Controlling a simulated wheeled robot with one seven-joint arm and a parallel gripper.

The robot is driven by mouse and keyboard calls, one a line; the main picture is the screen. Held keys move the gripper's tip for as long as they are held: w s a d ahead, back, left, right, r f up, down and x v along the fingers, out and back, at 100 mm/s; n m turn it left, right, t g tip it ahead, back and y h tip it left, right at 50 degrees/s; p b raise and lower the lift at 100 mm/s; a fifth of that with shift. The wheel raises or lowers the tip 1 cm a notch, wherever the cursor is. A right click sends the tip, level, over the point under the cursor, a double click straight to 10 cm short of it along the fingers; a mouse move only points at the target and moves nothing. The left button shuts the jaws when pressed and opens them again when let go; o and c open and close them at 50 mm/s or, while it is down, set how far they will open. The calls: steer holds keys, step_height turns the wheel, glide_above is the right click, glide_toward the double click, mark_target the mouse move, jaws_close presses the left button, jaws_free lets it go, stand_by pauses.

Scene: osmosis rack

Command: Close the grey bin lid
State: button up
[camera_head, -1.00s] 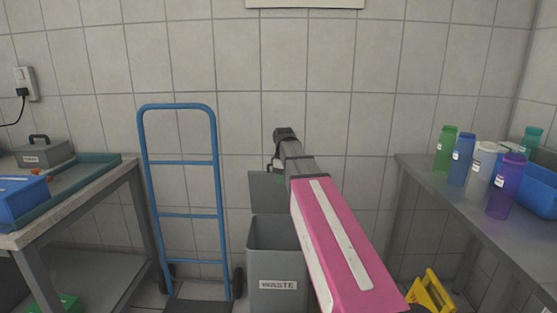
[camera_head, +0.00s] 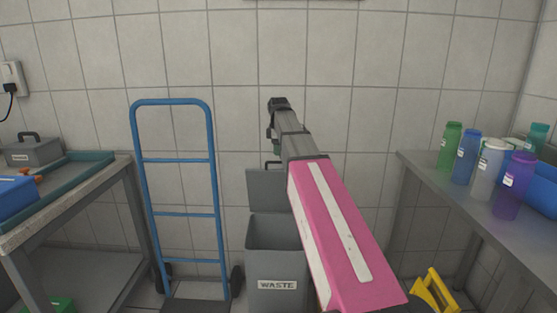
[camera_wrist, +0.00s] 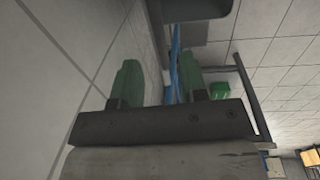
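The grey waste bin (camera_head: 277,264) stands on the floor against the wall, with a white WASTE label on its front. Its grey lid (camera_head: 268,190) is open, standing upright at the back of the bin. My pink and grey arm covers the right part of the bin and lid in the head view. My gripper (camera_wrist: 158,78) shows in the wrist view with its two green fingers apart and nothing seen between them. In the head view only a bit of green at the gripper shows, just above the lid's top edge; whether it touches the lid is unclear.
A blue hand truck (camera_head: 175,160) stands left of the bin. A left table (camera_head: 100,190) holds a grey box and a blue bin. A right table (camera_head: 480,215) holds several bottles. A yellow object (camera_head: 436,290) stands on the floor at right.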

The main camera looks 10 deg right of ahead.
steer(key=shift+w+f, duration=0.2)
steer(key=shift+f, duration=2.15)
jaws_close()
